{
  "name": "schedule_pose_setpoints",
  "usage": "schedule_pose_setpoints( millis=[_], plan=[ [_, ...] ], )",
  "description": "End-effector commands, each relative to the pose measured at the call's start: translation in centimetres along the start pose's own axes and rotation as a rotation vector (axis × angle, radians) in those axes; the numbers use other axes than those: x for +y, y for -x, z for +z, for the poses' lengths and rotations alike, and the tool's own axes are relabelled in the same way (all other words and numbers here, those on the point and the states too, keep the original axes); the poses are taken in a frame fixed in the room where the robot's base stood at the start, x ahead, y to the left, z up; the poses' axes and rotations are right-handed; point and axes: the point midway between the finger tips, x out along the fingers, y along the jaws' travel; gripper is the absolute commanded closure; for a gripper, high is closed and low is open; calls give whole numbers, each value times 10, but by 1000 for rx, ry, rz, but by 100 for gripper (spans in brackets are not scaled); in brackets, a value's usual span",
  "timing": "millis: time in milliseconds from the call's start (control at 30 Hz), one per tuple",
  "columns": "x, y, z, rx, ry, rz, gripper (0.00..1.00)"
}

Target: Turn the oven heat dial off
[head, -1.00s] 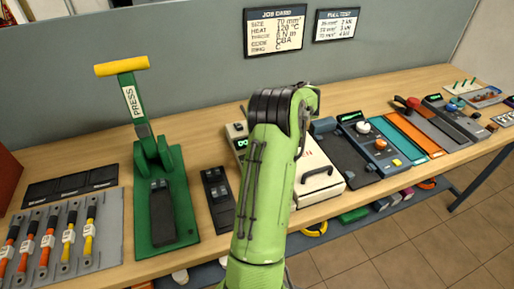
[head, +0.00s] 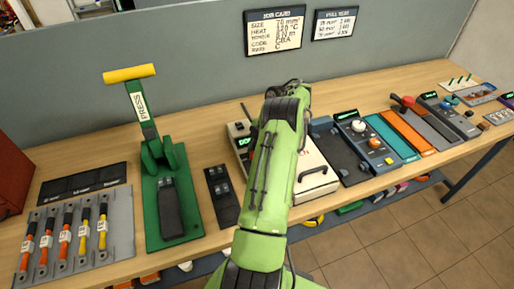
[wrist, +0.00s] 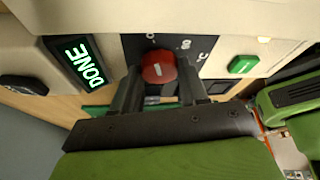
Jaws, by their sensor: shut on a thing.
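The oven heat dial (wrist: 157,65) is a round red knob with a white mark, on a dark numbered panel in the wrist view. My gripper (wrist: 160,82) is shut on it, with one dark finger on each side. A lit oven display (wrist: 82,62) reading DONE is to the left of the dial, and a green button (wrist: 243,65) is to the right. In the head view the cream oven (head: 314,178) stands on the bench, partly behind my green arm. The dial and my gripper are hidden there.
A green lever press (head: 170,190) and a dark two-part block (head: 222,195) stand left of the oven. A dark device with a white knob (head: 358,126) stands to its right. The wooden bench (head: 205,110) is bare behind them.

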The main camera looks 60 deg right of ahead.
Motion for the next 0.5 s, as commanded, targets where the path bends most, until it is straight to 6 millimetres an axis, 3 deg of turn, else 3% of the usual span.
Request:
schedule_pose_setpoints(
  millis=[500],
  plan=[
    [1, 1, 0, -2, 32, -11, 87]
  ],
)
